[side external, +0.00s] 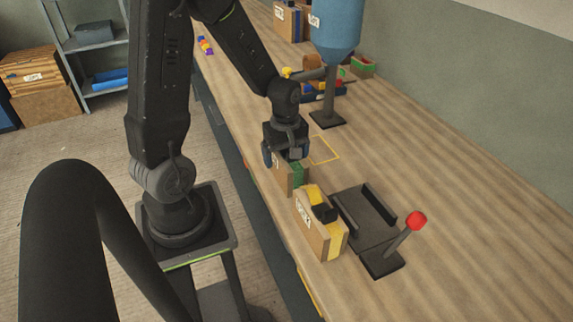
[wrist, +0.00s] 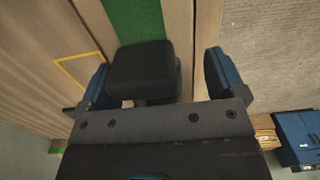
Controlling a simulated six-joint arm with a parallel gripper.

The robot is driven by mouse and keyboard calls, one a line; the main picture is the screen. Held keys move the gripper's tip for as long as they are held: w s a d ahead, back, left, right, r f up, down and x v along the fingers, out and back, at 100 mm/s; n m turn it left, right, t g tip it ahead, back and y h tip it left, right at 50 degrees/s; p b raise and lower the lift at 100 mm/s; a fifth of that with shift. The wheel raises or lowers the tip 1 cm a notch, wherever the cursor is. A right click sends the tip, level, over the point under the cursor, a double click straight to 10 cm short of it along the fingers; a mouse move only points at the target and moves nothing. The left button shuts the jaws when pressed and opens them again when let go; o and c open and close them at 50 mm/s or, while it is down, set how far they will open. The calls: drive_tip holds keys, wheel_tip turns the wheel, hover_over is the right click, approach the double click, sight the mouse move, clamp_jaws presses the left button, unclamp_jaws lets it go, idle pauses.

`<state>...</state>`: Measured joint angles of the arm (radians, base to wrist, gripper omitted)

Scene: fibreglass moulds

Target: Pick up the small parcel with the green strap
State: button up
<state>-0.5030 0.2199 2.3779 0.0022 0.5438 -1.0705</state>
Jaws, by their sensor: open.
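The small parcel with the green strap (side external: 289,178) stands on the bench near its front edge, directly under my gripper (side external: 283,158). It is a brown box with a green band; its top is partly hidden by my gripper in the side view. In the wrist view, the green strap (wrist: 134,18) runs up the picture, and a black block-shaped grip (wrist: 142,68) on the parcel lies between the blue-padded fingers of my gripper (wrist: 162,82). The fingers are open, one on each side of the grip, with a wider gap on the right. I cannot tell whether either finger touches it.
A larger parcel with a yellow strap and black grip (side external: 321,222) stands close by, nearer the camera. Beside it are a dark cradle (side external: 366,222) and a red-knobbed lever (side external: 415,221). A blue hopper on a stand (side external: 336,30) rises behind my gripper. The bench's right side is clear.

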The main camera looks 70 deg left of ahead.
drive_tip(key=c, duration=1.1)
drive_tip(key=shift+r, duration=0.1)
drive_tip(key=shift+c, duration=0.2)
